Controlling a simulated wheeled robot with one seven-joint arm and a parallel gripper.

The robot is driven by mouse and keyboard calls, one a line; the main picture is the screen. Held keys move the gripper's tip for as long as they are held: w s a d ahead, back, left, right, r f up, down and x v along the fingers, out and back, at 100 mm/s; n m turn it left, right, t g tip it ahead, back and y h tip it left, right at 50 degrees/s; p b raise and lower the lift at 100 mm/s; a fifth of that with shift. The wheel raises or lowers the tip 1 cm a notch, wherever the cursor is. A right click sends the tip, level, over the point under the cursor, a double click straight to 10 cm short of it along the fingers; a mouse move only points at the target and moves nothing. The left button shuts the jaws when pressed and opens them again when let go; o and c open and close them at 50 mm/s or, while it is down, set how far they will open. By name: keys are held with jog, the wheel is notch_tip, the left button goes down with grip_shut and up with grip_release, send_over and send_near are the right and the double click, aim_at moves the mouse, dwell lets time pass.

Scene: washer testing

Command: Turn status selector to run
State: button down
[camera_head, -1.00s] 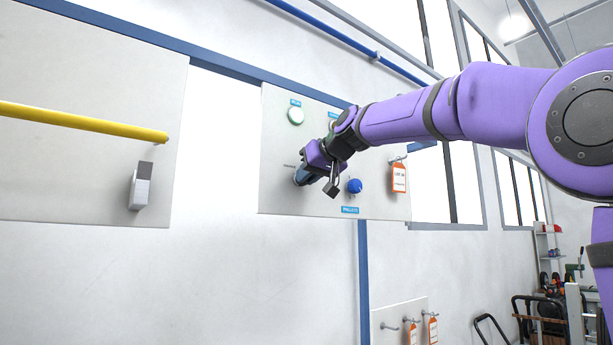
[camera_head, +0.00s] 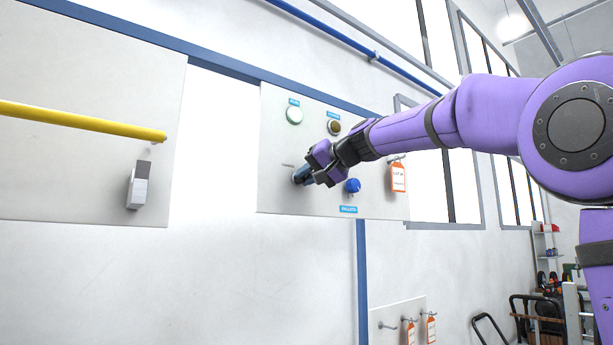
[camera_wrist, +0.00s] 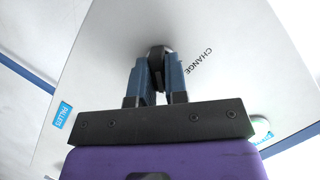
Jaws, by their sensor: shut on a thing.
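The status selector is a dark round knob (camera_wrist: 158,52) on the pale panel (camera_head: 276,125). In the wrist view it sits between the tips of my two blue fingers, with the word CHANGE printed beside it. My gripper (camera_head: 303,176) is at the panel in the head view and hides most of the selector there. The gripper (camera_wrist: 160,72) is shut on the knob, one finger on each side. The RUN marking cannot be made out in either view.
A blue knob (camera_head: 353,186) is close to the right of my gripper. A green lamp (camera_head: 294,115) and a brown round fitting (camera_head: 334,127) are above. An orange tag (camera_head: 398,177) hangs at the right. A yellow bar (camera_head: 85,121) crosses the left panel.

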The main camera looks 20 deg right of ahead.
jog(key=shift+f, duration=0.1)
dwell(0.3)
jog(key=c, duration=1.1)
grip_release()
jog(key=shift+c, duration=0.2)
jog(key=v, duration=1.1)
jog(key=shift+w, duration=0.1)
jog(key=s+f+g+h, duration=0.2)
jog(key=s+f, duration=0.7)
jog(key=f, duration=0.4)
jog(key=s+f+n+g+h, duration=0.1)
jog(key=s+f+g+h, duration=0.1)
jog(key=s+f, duration=0.8)
jog(key=s+f+n+g+h, duration=0.1)
jog(key=s+f+h, duration=0.3)
jog(key=s+f, duration=0.6)
notch_tip(320, 180, down, 8)
jog(key=shift+d+r+g, duration=0.1)
jog(key=shift+d+g, duration=0.25)
jog(key=shift+g, duration=0.55)
